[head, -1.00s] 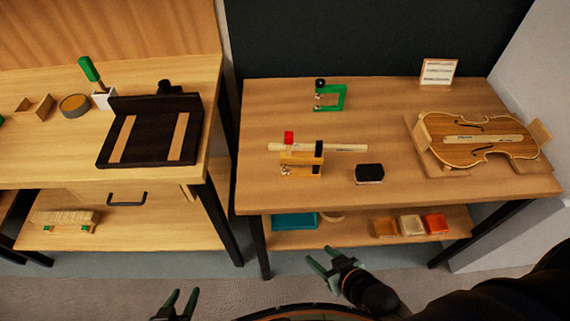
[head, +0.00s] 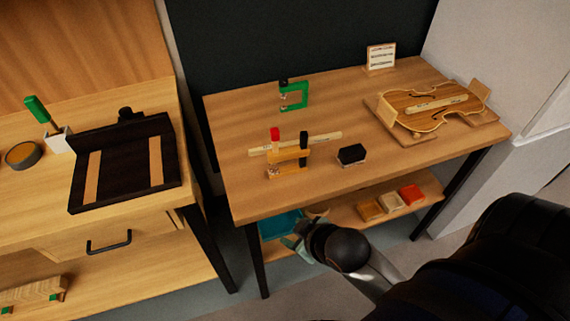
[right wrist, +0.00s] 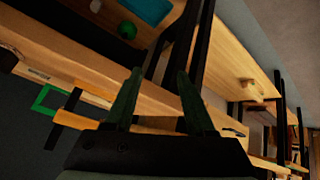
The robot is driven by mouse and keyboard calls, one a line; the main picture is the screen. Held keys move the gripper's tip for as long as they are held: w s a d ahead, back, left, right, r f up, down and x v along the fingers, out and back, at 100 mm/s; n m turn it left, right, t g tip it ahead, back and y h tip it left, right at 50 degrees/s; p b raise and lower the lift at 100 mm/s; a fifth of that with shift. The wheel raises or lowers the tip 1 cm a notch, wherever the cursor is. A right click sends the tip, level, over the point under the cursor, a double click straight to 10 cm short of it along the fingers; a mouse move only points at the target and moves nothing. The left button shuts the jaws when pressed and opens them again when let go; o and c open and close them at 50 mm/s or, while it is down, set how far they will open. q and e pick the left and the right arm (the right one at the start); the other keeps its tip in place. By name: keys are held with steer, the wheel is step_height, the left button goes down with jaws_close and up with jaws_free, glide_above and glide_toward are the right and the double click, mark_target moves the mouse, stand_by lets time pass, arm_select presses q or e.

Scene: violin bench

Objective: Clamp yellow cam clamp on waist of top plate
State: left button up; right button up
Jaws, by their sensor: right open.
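The yellow cam clamp (head: 288,171) stands near the front left of the right-hand bench, with a red knob on top and a black part at its right end. It also shows at the left of the right wrist view (right wrist: 68,106). The violin-shaped top plate (head: 415,117) lies at the bench's right end, with a pale bar across it. My right gripper (head: 303,229) is low in front of the bench's front edge, below and apart from the clamp. Its open, empty fingers show in the right wrist view (right wrist: 160,75). My left gripper is out of view.
A green clamp (head: 294,96) stands behind the yellow one, and a pale stick (head: 325,138) lies just behind the yellow clamp. A black block (head: 352,155) is to its right. The lower shelf holds small colored blocks (head: 391,203) and a teal item (head: 279,225).

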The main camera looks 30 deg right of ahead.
steer(key=w+a+r+n+t+y, duration=0.1)
steer(key=w+r+n+t, duration=0.3)
steer(key=r, duration=0.5)
steer(key=w+r+n+t, duration=0.4)
steer(key=w+r+n, duration=0.1)
steer(key=r, duration=0.4)
steer(key=w+a+r+n+t+y, duration=0.1)
steer(key=w+r+n+t, duration=0.3)
steer(key=r, duration=0.4)
steer(key=s+a+r+n+t+y, duration=0.2)
steer(key=a+r+n+y, duration=0.4)
steer(key=r+n+y, duration=0.4)
steer(key=s+a+n+g+y, duration=0.4)
steer(key=n+g, duration=0.3)
steer(key=n, duration=0.5)
steer(key=s+a+n+g+y, duration=0.3)
steer(key=a+n+g+y, duration=0.3)
steer(key=n, duration=0.5)
steer(key=n+g+h, duration=0.4)
steer(key=n+h, duration=1.4)
steer(key=h, duration=0.5)
glide_toward(305, 134)
steer(key=shift+x, duration=5.7)
steer(key=shift+s, duration=0.1)
jaws_close()
